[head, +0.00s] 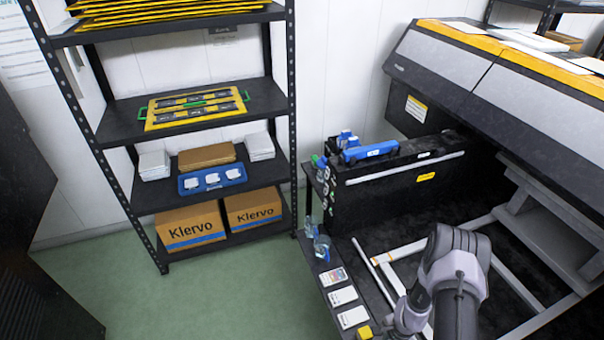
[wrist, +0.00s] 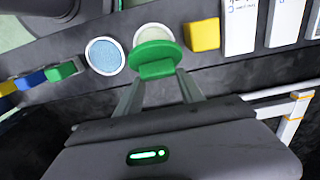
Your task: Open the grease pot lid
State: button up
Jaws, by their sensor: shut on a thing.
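In the wrist view the grease pot shows as a round cream surface (wrist: 153,33) on a dark shelf. Its green lid (wrist: 153,51) covers the near part of the round, and the cream shows beyond the lid's far edge. A green tab (wrist: 157,70) on the lid's near side sits between my fingertips. My gripper (wrist: 160,82) is shut on this tab. I cannot tell how far the lid is tilted. In the head view my arm hides the gripper and the pot.
A round blue-topped pot (wrist: 104,55) stands just left of the grease pot, and a yellow block (wrist: 204,35) just right. Green (wrist: 60,72) and blue (wrist: 31,79) blocks lie farther left. White cards (wrist: 240,22) lie right. The dark shelf (head: 318,268) is narrow.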

jog(key=shift+f, duration=0.15)
jog(key=shift+d+f+b, duration=0.2)
jog(key=shift+d+b, duration=0.05)
jog(key=shift+b, duration=0.7)
jog(key=shift+r, duration=0.1)
jog(key=o, duration=0.8)
jog(key=shift+d, duration=0.1)
jog(key=shift+w+r, duration=0.1)
notch_tip(320, 180, up, 9)
jog(key=p, duration=0.6)
